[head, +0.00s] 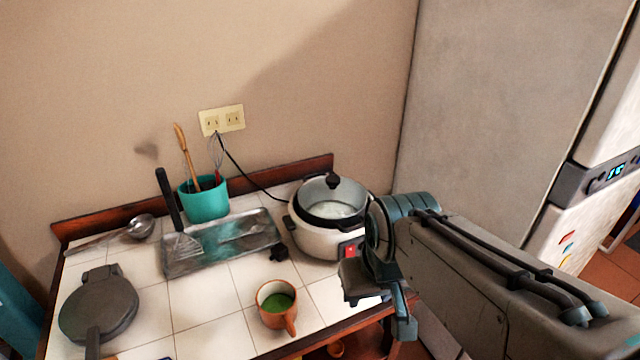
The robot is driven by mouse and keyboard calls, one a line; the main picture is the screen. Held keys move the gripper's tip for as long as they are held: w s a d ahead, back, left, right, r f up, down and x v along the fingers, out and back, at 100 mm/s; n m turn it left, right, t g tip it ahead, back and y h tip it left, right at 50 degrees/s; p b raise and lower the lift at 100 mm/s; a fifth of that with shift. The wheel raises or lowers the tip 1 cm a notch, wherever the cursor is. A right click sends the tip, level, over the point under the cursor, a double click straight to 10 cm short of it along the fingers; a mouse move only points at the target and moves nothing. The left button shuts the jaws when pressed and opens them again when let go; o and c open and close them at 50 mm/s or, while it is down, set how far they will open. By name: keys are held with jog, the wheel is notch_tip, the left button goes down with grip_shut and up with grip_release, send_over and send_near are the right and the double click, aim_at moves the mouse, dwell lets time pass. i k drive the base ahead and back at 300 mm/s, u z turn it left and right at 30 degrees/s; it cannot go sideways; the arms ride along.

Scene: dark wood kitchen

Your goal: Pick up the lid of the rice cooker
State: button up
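The rice cooker (314,238) is white with a red switch on its front. It stands at the right end of the tiled counter, by the wall.
A metal tray (205,262) with a dark-handled tool lies left of the cooker. A teal utensil pot (207,203) stands behind it. An orange cup (275,318) is near the front edge, a dark waffle iron (97,305) at left. A tall grey fridge (490,110) stands right.

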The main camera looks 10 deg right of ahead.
aim_at(326, 197)
jog(key=u, duration=3.35)
jog(key=k, duration=1.45)
jog(key=z, duration=2.2)
jog(key=i, duration=0.5)
jog(key=u, duration=0.1)
